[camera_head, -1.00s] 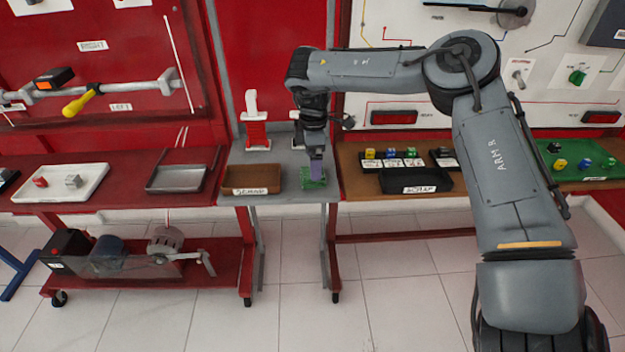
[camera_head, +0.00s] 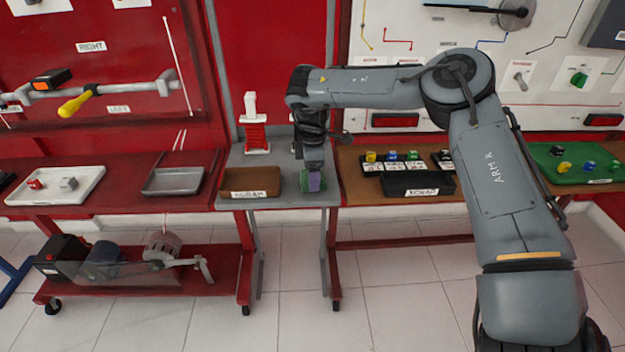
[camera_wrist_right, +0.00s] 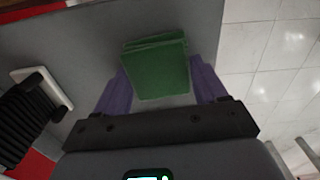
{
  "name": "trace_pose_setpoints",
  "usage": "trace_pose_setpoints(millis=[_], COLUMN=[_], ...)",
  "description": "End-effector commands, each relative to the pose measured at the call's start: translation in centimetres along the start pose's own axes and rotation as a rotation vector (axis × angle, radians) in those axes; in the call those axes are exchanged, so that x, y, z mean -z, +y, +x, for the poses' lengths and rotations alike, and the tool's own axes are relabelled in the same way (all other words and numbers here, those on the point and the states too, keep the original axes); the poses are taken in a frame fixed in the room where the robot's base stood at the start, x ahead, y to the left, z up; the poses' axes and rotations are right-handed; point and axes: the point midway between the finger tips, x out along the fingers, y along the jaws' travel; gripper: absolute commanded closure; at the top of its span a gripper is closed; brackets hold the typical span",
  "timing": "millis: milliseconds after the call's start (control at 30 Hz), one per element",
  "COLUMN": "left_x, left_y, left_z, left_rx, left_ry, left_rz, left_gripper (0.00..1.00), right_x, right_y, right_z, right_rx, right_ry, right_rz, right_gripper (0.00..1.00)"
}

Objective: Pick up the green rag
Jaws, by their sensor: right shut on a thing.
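The green rag (camera_head: 304,188) is at the front of the small grey table, right of the brown bin. In the right wrist view the rag (camera_wrist_right: 157,66) is a folded green square between two purple fingers. My right gripper (camera_head: 314,182) points down with its fingers around the rag and is shut on it. I cannot tell any gap between the rag and the tabletop. The fingers hide part of the rag in the head view. My left gripper is not in view.
The brown bin (camera_head: 248,194) stands close on the left of the rag. A red and white stand (camera_head: 254,137) is behind; its base also shows in the wrist view (camera_wrist_right: 45,92). A black tray (camera_head: 417,191) sits on the bench at right. The grey table's front edge is close to the rag.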

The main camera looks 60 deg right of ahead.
Motion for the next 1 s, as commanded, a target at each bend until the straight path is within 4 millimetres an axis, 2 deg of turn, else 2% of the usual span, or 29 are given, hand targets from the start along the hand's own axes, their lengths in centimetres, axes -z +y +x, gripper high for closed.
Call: trace_pose_setpoints(millis=[367, 533, 667, 1000], left_x=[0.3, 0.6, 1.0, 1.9], left_y=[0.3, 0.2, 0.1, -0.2], left_z=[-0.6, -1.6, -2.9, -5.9], left_rx=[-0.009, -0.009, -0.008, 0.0], left_ry=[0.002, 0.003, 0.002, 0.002], left_rz=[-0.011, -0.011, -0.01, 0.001], left_gripper=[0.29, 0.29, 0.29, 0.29], right_x=[0.0, 0.0, 0.0, -6.4], right_y=[0.0, 0.0, 0.1, -0.4], right_z=[-0.8, -2.5, -4.6, -8.5], right_rx=[-0.001, -0.001, -0.002, 0.0], right_ry=[0.0, -0.001, 0.0, 0.005], right_rz=[0.0, 0.001, 0.001, 0.003], right_gripper=[0.58, 0.58, 0.58, 0.58])
